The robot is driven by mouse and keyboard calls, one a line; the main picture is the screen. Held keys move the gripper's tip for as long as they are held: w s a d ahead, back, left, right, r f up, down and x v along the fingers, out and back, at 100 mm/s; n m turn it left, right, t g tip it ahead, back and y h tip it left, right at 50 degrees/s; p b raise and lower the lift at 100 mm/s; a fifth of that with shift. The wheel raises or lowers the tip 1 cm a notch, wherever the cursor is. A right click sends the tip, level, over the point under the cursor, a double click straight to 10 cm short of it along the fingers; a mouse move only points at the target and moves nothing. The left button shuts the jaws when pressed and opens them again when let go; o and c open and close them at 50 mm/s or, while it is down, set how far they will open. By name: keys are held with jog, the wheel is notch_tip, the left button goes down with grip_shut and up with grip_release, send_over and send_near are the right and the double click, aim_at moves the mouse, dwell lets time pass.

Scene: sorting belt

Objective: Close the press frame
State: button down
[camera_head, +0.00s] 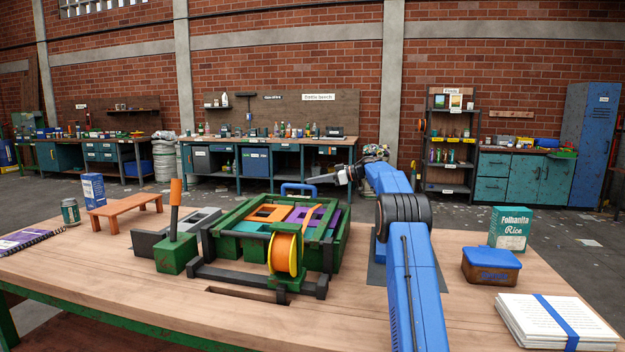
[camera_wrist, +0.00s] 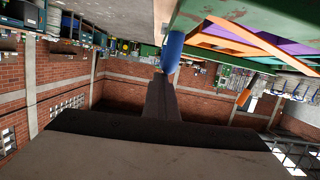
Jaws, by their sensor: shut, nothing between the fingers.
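The green press frame (camera_head: 330,262) stands on the wooden table, with orange, purple and teal panels inside. A blue handle (camera_head: 299,187) sticks up at its far edge. Whether its upper part is raised is hard to tell. My gripper (camera_head: 314,180) is shut and empty, pointing left above the frame's far side, close to the handle. In the wrist view the shut fingertips (camera_wrist: 161,76) are close beside the blue handle (camera_wrist: 172,52); contact cannot be told. The green frame (camera_wrist: 188,20) and coloured panels show at the upper right there.
A yellow and orange spool (camera_head: 286,252) and dark bars are at the frame's front. A green block with an orange handle (camera_head: 175,250) stands left. A brown rack (camera_head: 125,207), can (camera_head: 70,211) and notebook lie farther left.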

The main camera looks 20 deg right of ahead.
jog(key=shift+d+f, duration=0.1)
jog(key=shift+f, duration=0.7)
jog(key=shift+d, duration=0.1)
jog(key=r+v, duration=0.1)
jog(key=v, duration=1.6)
jog(key=shift+r, duration=0.4)
